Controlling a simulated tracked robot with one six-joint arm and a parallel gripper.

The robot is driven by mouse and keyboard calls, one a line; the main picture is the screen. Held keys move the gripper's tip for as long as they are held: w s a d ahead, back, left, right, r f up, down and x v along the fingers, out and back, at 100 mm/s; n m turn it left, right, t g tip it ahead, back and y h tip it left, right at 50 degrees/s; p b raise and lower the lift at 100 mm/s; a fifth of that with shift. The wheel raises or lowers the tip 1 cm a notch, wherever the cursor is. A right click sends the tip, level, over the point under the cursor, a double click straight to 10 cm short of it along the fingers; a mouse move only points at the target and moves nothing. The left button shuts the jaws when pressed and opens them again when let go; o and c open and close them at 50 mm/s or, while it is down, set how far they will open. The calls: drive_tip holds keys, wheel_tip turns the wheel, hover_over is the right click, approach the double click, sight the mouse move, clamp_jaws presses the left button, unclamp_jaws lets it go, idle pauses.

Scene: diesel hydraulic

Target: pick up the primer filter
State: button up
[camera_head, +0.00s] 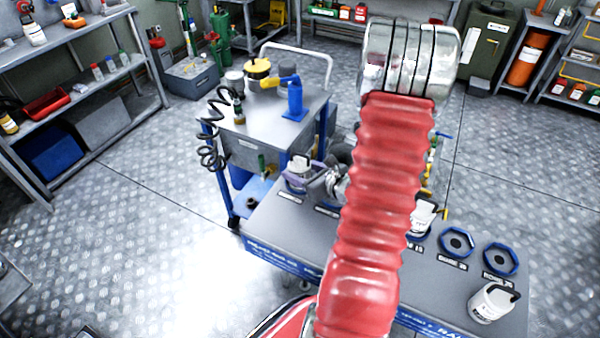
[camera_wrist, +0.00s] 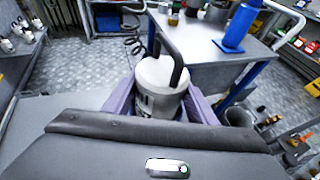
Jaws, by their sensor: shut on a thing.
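A white canister with a black looped handle (camera_wrist: 158,82) stands upright between the purple fingers of my gripper (camera_wrist: 162,104) in the wrist view. It fits the primer filter, but its label is too small to read. In the head view the same canister (camera_head: 299,168) is at the far left end of the grey bench (camera_head: 285,222), with my gripper (camera_head: 301,182) shut around it. The canister's underside is hidden, so I cannot tell whether it touches the bench. My red-sleeved arm covers the middle of the bench.
Another white canister (camera_head: 423,217) is right of my arm, and a third (camera_head: 491,303) stands at the bench's front right. Two blue octagonal holders (camera_head: 456,243) (camera_head: 500,259) look empty. A trolley (camera_head: 268,125) with a blue tool (camera_head: 295,98) stands close behind the bench's left end.

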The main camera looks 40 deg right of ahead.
drive_tip(key=shift+c, duration=1.2)
drive_tip(key=shift+r, duration=5)
